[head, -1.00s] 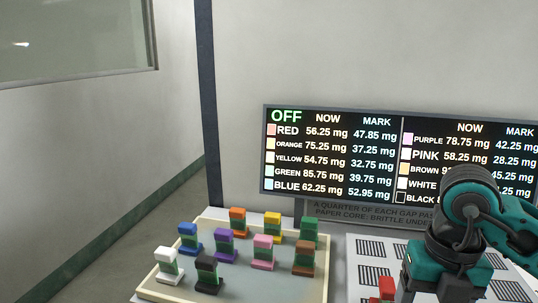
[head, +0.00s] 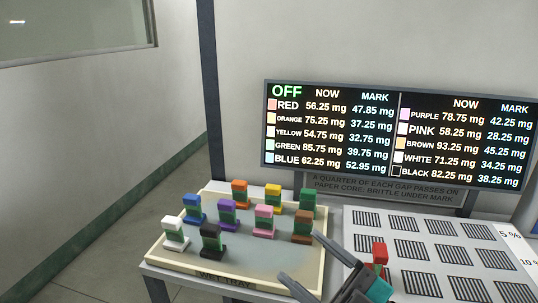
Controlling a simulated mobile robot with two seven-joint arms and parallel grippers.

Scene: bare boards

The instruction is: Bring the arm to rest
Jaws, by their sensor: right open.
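My right gripper (head: 299,256) is at the bottom of the head view, its two dark fingers spread apart with nothing between them. It points left, over the front right edge of the cream-rimmed tray (head: 210,272). Its teal body (head: 372,287) enters from the bottom edge; the rest of the arm is out of view. My left gripper is not in view.
Several coloured blocks with green parts stand in the tray, including a brown one (head: 303,226) near my gripper. A red block (head: 379,250) stands on a white board (head: 362,218) with striped patches. A lit display (head: 398,135) stands behind, reading OFF.

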